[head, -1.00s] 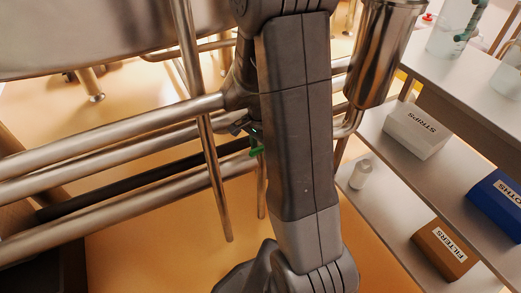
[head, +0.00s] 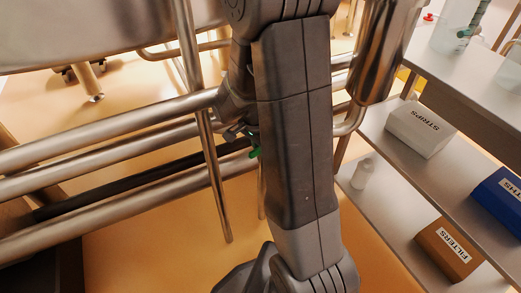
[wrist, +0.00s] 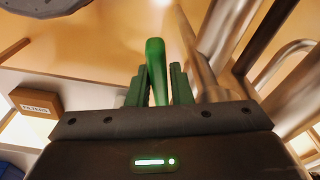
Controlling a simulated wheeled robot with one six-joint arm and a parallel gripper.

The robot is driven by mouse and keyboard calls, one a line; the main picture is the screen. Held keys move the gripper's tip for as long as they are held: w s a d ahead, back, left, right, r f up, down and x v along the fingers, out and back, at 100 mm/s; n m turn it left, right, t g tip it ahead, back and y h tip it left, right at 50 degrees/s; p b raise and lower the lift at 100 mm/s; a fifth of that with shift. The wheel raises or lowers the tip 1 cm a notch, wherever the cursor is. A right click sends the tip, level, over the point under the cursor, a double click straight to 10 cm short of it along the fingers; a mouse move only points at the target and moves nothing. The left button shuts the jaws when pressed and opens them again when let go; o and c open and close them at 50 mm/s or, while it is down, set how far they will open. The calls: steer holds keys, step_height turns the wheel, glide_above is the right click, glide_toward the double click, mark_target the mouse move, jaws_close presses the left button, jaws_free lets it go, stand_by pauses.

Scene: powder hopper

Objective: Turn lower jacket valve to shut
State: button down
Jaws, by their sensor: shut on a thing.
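The green handle of the lower jacket valve (wrist: 156,62) stands between the two dark green fingers of my gripper (wrist: 157,85) in the wrist view. The gripper is shut on this handle, whose rounded end shows beyond the fingers. In the head view a small green part (head: 254,153) shows at the left edge of my arm, in front of the steel pipes. My arm hides most of the valve there, and its body cannot be made out.
Several steel pipes (head: 110,160) run across the left, with a thin upright rod (head: 205,130) in front. A steel cylinder (head: 376,50) hangs right of my arm. Shelves at the right hold a STRIPS box (head: 420,128), a FILTERS box (head: 449,250) and a blue box (head: 499,200).

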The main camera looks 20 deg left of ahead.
steer(key=shift+s+f+t+h+b, duration=0.15)
steer(key=shift+f+t+h+b, duration=0.25)
steer(key=shift+f+t+b, duration=1.8)
step_height(320, 180, up, 2)
steer(key=shift+r+g+b, duration=0.1)
steer(key=shift+g+b, duration=0.9)
steer(key=shift+b, duration=0.15)
steer(key=shift+r, duration=0.1)
steer(key=shift+s+d+f, duration=0.1)
steer(key=shift+f, duration=0.1)
steer(key=c, duration=1.3)
jaws_free()
steer(key=shift+r, duration=0.1)
steer(key=shift+p, duration=0.3)
